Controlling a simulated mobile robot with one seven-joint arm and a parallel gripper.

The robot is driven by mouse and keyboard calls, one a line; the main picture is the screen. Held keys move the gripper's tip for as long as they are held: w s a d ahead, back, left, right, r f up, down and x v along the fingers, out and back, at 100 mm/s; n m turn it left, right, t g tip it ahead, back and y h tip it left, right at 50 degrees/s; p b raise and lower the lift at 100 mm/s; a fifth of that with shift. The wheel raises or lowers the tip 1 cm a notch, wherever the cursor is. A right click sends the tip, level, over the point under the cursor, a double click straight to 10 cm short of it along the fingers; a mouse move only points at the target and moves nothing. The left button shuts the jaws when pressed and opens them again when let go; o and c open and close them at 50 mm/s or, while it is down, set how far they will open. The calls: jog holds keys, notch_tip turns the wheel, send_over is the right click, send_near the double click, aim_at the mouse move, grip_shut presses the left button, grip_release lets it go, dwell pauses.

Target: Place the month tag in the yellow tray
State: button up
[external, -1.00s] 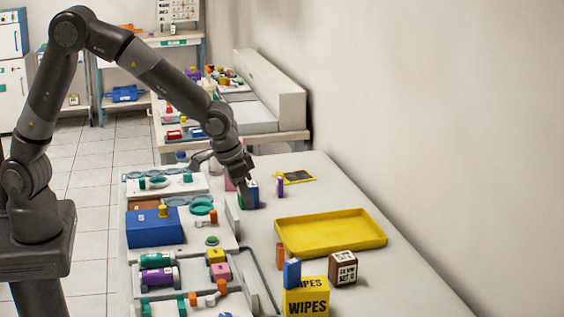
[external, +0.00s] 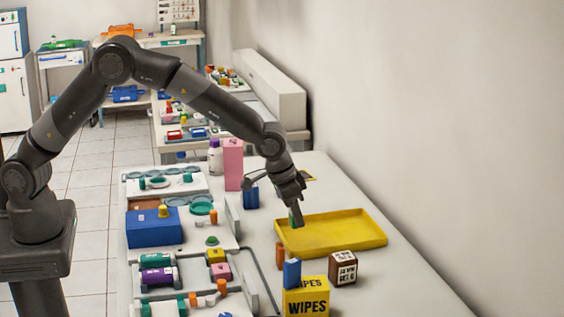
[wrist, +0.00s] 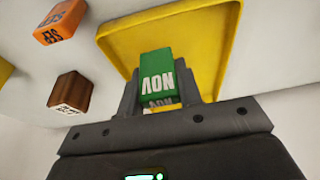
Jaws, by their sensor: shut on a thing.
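The month tag is a green block (wrist: 157,66) with white "NOV" lettering. My gripper (external: 296,219) is shut on it, with the tag between the two fingers in the wrist view. In the external view a sliver of green shows at the fingertips, near the left back corner of the yellow tray (external: 350,243). In the wrist view the yellow tray (wrist: 217,50) lies behind the tag, and its visible floor is empty. I cannot tell the exact height of the tag above the tray.
An orange block (external: 280,254) and a brown lettered block (external: 343,267) stand near the tray's front. A yellow wipes box (external: 306,297) with a blue block (external: 292,272) is closer. A dark blue block (external: 251,196) and tall pink box (external: 233,165) stand behind left.

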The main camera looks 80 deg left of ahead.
aim_at(303, 241)
jog(key=shift+w+a+f, duration=0.55)
jog(key=shift+w+a, duration=0.1)
jog(key=shift+f, duration=2.05)
jog(key=shift+f, duration=0.2)
jog(key=o, duration=1)
jog(key=shift+c, duration=0.2)
jog(key=shift+r, duration=0.1)
